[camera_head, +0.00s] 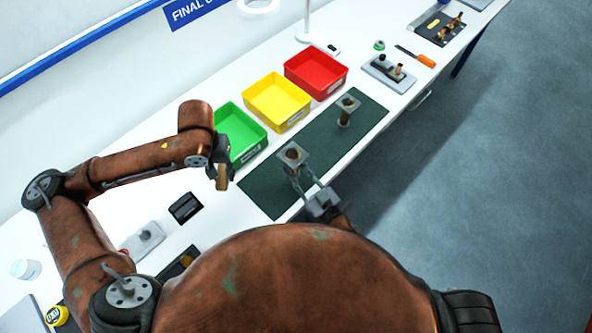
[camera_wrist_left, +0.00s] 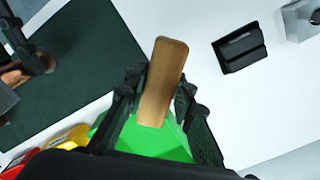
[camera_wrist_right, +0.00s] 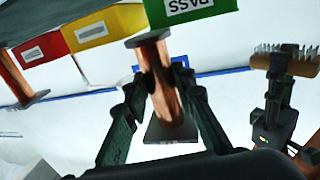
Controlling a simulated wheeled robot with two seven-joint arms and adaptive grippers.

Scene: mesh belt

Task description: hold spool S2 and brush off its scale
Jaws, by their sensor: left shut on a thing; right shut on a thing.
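A spool with a copper barrel and square grey end plates (camera_head: 293,153) is in my right gripper (camera_head: 308,185), held upright over the dark green mat. In the right wrist view its barrel (camera_wrist_right: 168,95) is between the fingers (camera_wrist_right: 160,105). I cannot read a label or make out scale on it. My left gripper (camera_head: 221,172) is shut on a wooden-backed brush (camera_head: 222,178), left of the spool and apart from it. The brush's wooden back (camera_wrist_left: 163,80) fills the left wrist view's middle; its bristles show in the right wrist view (camera_wrist_right: 285,50). A second spool (camera_head: 346,112) stands on the mat.
Green (camera_head: 240,130), yellow (camera_head: 277,100) and red (camera_head: 316,72) bins line the mat's (camera_head: 262,190) back edge. A black block (camera_head: 186,207) lies left of the mat. A grey fixture (camera_head: 388,72) and an orange-handled tool (camera_head: 426,61) lie farther right.

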